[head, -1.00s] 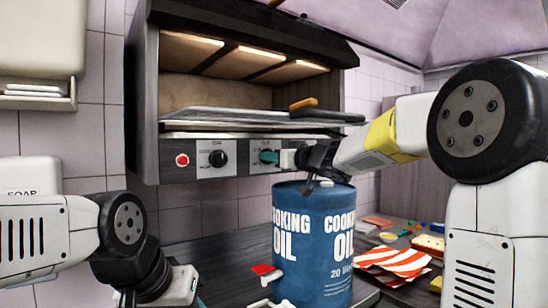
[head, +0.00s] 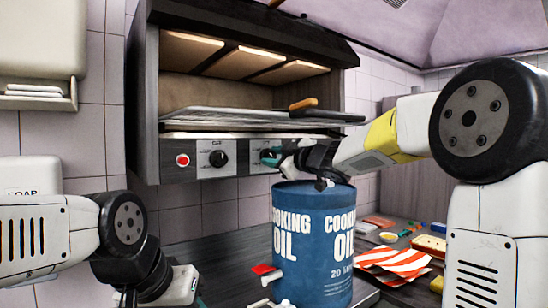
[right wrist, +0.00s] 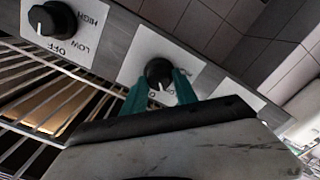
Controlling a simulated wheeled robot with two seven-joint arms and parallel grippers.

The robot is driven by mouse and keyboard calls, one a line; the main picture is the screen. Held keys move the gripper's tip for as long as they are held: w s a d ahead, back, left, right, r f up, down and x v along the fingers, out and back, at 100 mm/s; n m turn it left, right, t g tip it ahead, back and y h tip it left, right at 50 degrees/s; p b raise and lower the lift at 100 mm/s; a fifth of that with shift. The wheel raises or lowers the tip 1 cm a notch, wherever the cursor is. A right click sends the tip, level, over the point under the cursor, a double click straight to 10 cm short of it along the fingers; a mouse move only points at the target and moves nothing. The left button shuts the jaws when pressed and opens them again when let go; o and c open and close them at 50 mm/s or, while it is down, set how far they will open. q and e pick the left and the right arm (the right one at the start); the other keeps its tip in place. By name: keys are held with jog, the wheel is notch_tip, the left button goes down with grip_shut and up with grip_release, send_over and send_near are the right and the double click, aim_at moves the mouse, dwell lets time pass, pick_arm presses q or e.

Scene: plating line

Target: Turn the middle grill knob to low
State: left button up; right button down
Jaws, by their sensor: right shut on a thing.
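A row of dark grill knobs sits on the panel below the grill. The left knob (head: 218,158) is free. The middle knob (head: 265,154) is mostly covered by my right gripper (head: 271,158), whose teal fingers close around it. In the right wrist view, which is upside down, the middle knob (right wrist: 158,70) sits between the two teal fingers, its white mark pointing down at partly hidden lettering. The right knob (right wrist: 52,18) there has HIGH, LOW and OFF labels. My left gripper (head: 180,287) is low at the left, empty-looking, fingers unclear.
A red button (head: 183,160) is left of the knobs. A wire rack (head: 230,114) sticks out above the panel. A blue cooking oil drum (head: 312,240) stands just below my right gripper. Striped paper (head: 395,262) and small items lie on the right counter.

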jog(key=shift+r+n, duration=0.1)
jog(key=shift+n, duration=1.5)
jog(key=shift+a, duration=0.1)
jog(key=c, duration=1.1)
grip_release()
jog(key=shift+c, duration=0.2)
jog(key=shift+o, duration=0.7)
jog(key=shift+w, duration=0.1)
jog(key=shift+a, duration=0.15)
jog(key=v, duration=0.8)
